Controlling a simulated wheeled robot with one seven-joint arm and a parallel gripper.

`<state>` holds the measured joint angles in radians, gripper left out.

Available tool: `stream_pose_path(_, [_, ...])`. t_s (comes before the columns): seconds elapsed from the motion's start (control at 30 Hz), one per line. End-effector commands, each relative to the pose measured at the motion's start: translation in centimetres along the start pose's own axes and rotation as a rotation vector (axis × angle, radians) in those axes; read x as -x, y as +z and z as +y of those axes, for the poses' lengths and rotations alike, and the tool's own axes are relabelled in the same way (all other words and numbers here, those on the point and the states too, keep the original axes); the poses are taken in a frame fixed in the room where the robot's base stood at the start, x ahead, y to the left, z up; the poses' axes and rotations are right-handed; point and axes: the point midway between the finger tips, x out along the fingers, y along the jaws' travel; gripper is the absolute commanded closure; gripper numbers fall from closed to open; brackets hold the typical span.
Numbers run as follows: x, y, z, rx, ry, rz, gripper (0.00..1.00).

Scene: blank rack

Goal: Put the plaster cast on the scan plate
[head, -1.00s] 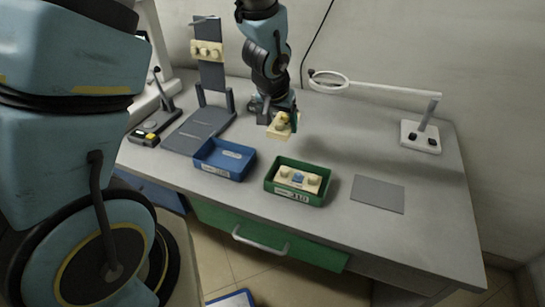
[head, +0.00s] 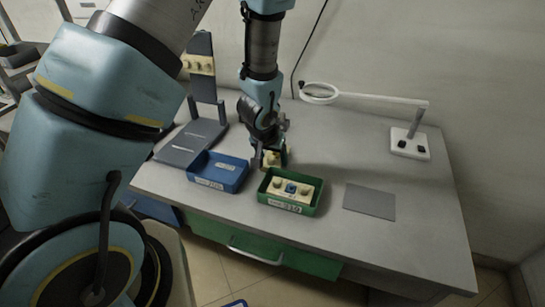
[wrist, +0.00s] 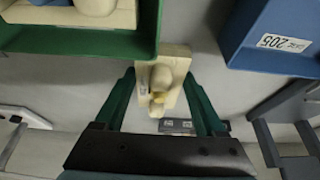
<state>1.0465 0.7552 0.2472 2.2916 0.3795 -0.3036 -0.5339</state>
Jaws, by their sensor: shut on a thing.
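My gripper (head: 271,156) is shut on a cream plaster cast (wrist: 172,62), a block with rounded knobs, between its green fingers. The cast shows only partly in the head view, just behind the green tray (head: 317,205); its height above the table is hard to tell. Another cream cast (head: 305,190) with knobs and a blue spot lies in the green tray. A flat grey sheet (head: 369,201), perhaps the scan plate, lies bare on the table right of the green tray.
A blue tray (head: 240,181) stands left of the green tray. A grey stand (head: 201,88) with a cream knobbed piece is at the back left. A white magnifier lamp (head: 409,145) stands at the back right. The table between lamp and grey sheet is clear.

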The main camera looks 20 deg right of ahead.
Motion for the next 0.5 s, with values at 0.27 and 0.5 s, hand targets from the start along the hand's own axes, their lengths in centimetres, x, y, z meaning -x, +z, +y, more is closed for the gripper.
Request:
stream_pose_path(0.27, [-0.26,0.12,0.01,0.000,0.000,0.000,0.13])
stream_pose_path(0.5, [-0.25,0.11,0.01,0.000,0.000,0.000,0.00])
